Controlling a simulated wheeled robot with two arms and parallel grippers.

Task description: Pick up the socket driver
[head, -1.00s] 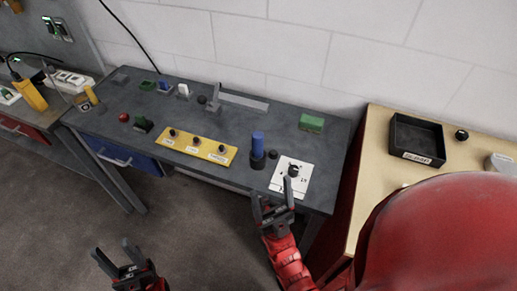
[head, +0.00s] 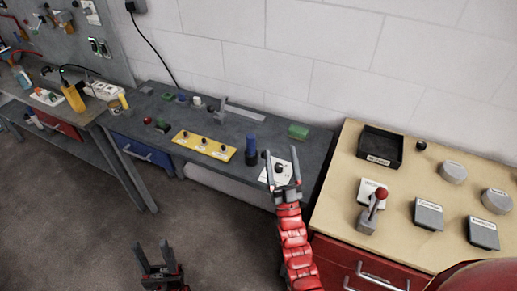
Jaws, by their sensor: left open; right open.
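A blue upright cylinder (head: 250,146) on a dark base stands near the front edge of the dark workbench. It may be the socket driver's handle; I cannot tell for sure. A yellow strip (head: 203,146) with three dark round pieces and small labels lies to its left. My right gripper (head: 281,156) is open and empty in the picture, in front of a white card (head: 281,173) with a dark round piece, just right of the blue cylinder. My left gripper (head: 152,248) is open and empty, low over the floor in front of the bench.
A wooden-topped cabinet (head: 330,205) at the right bears a black tray (head: 381,148), a red-knobbed lever (head: 376,203) and grey boxes. Another bench with a yellow tool (head: 73,97) stands left.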

